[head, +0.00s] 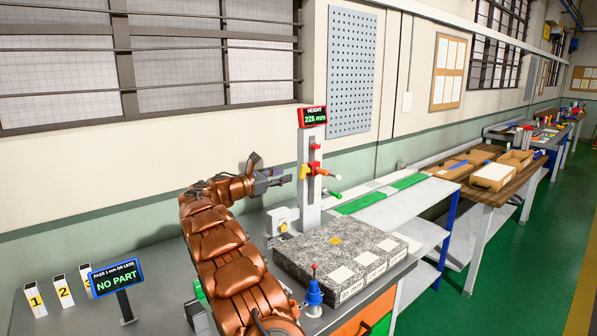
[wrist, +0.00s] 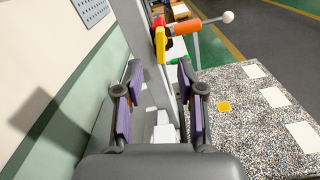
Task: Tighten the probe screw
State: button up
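The height gauge (head: 309,185) stands upright at the back of the bench, its display reading 228 mm. Its carriage carries a yellow part (head: 303,172), small red parts (head: 315,147) and an orange probe with a white ball tip (head: 338,177). The wrist view also shows the yellow part (wrist: 160,45) and the orange probe body (wrist: 186,28). I cannot tell for certain which part is the probe screw. My gripper (wrist: 158,110) is open and empty, its purple pads apart. It is left of the gauge column in the head view, with the yellow part beyond its fingertips.
A speckled granite block (head: 330,262) with white pads and a yellow mark lies before the gauge. A blue stand with a red tip (head: 314,292) stands near the block. A NO PART sign (head: 117,280) and numbered cards stand left. The wall is close behind.

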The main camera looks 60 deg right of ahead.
aim_at(301, 170)
jog(key=p+x, duration=0.2)
jog(key=x, duration=0.5)
jog(key=shift+s+d, duration=0.1)
jog(key=shift+d, duration=0.1)
grip_shut()
